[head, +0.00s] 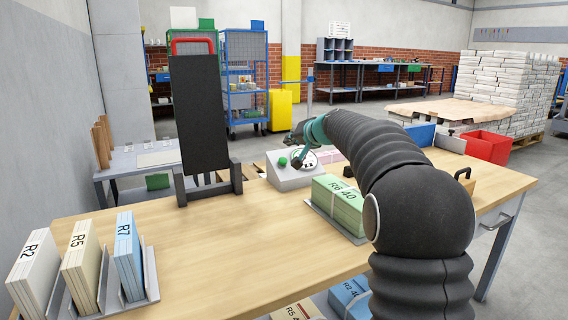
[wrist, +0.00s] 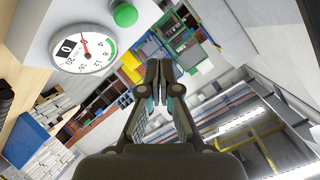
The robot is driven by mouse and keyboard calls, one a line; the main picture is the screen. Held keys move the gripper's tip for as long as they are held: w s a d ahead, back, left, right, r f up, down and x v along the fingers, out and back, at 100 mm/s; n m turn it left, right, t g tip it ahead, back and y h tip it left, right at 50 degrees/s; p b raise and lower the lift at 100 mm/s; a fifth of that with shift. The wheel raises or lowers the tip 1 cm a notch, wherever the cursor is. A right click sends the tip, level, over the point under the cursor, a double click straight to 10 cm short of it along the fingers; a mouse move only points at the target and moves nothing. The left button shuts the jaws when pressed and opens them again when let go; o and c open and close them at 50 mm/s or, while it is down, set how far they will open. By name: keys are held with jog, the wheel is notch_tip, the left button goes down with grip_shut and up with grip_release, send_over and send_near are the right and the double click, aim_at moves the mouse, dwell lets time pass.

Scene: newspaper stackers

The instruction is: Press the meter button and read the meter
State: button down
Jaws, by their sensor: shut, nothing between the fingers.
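The meter is a light grey box with a sloped face (head: 290,178) on the wooden table. A green button (head: 282,161) sits on its left part, and a round white dial (head: 306,161) is partly hidden behind my arm. In the wrist view the green button (wrist: 125,14) and the dial (wrist: 82,48) show at upper left. The dial has a red needle, a green arc, numbers including 4, 8 and 12, and a small window that seems to show 0. My gripper (wrist: 160,78) is shut and empty. In the head view my gripper (head: 295,138) is above the meter, apart from the button.
A green-topped paper stack (head: 338,203) stands in front of the meter beside my arm. A tall black panel (head: 199,112) stands to the left. Booklets R2, R5 and R7 (head: 130,255) fill racks at front left. A red bin (head: 488,146) is at right. The middle-left tabletop is clear.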

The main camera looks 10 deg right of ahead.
jog(key=b, duration=0.2)
send_over(286, 171)
jog(key=shift+s+d+f, duration=0.1)
jog(key=shift+s+f, duration=0.15)
jog(key=shift+f, duration=0.85)
jog(key=shift+s+f, duration=0.2)
jog(key=shift+f, duration=0.85)
jog(key=shift+w+f+b, duration=0.2)
jog(key=shift+f+b, duration=0.15)
jog(key=shift+b, duration=0.1)
jog(key=shift+w+f, duration=0.2)
jog(key=shift+f, duration=0.25)
dwell(0.4)
jog(key=shift+r, duration=0.15)
jog(key=shift+s+r, duration=0.45)
jog(key=shift+r, duration=0.15)
jog(key=shift+s+d+r+p, duration=0.1)
jog(key=shift+s+r+p, duration=0.1)
jog(key=shift+s+r, duration=0.4)
jog(key=shift+s+d+r+p, duration=0.15)
jog(key=shift+r+p, duration=0.1)
jog(key=shift+r, duration=0.6)
jog(key=shift+s+d+r+p, duration=0.1)
jog(key=shift+s+r+p, duration=0.1)
jog(key=shift+s+r, duration=0.4)
jog(key=shift+w+r, duration=0.1)
jog(key=shift+r, duration=0.1)
